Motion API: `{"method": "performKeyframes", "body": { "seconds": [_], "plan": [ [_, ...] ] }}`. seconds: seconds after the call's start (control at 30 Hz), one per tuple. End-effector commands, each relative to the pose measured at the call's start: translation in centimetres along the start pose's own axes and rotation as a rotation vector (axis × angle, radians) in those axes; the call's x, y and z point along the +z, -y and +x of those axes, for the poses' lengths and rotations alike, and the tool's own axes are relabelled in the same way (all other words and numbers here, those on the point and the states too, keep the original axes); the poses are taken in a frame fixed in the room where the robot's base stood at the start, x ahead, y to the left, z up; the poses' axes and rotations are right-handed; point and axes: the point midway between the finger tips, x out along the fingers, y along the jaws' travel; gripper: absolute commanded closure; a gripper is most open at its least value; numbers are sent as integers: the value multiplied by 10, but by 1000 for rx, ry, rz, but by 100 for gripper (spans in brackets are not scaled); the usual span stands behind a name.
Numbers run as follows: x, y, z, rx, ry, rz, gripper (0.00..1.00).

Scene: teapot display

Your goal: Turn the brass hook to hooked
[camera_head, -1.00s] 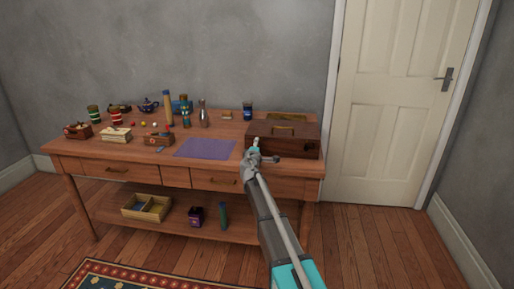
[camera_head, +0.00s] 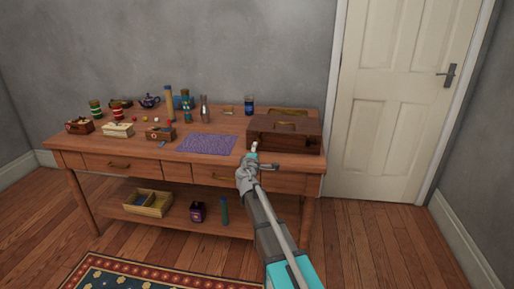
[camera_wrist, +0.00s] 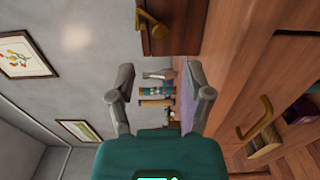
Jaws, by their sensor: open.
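A dark wooden box (camera_head: 300,143) sits at the right end of the table. In the wrist view its side (camera_wrist: 180,35) fills the top, with a brass fitting (camera_wrist: 152,30) on it that looks like the hook. Whether it is hooked I cannot tell. The hook is too small or hidden to make out in the head view. My gripper (camera_head: 263,158) is in front of the table's edge, just below and left of the box front.
The table (camera_head: 130,150) carries a purple mat (camera_head: 206,144) left of the box. Several bottles, cups and small boxes stand farther left. A drawer handle (camera_wrist: 262,118) juts out at right in the wrist view. A door (camera_head: 405,110) stands behind right.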

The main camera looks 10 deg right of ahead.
Motion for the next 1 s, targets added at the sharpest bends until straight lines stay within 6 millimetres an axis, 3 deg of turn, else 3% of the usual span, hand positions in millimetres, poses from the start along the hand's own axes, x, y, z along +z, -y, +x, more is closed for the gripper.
{"method": "performKeyframes", "body": {
  "seconds": [0.1,0.3,0.77,1.0],
  "plan": [
    [0,0,-19,0,-1,0,34],
    [0,0,-32,0,-1,0,34],
    [0,0,-34,-1,1,2,34],
    [22,8,-42,-41,68,76,34]
  ]
}}
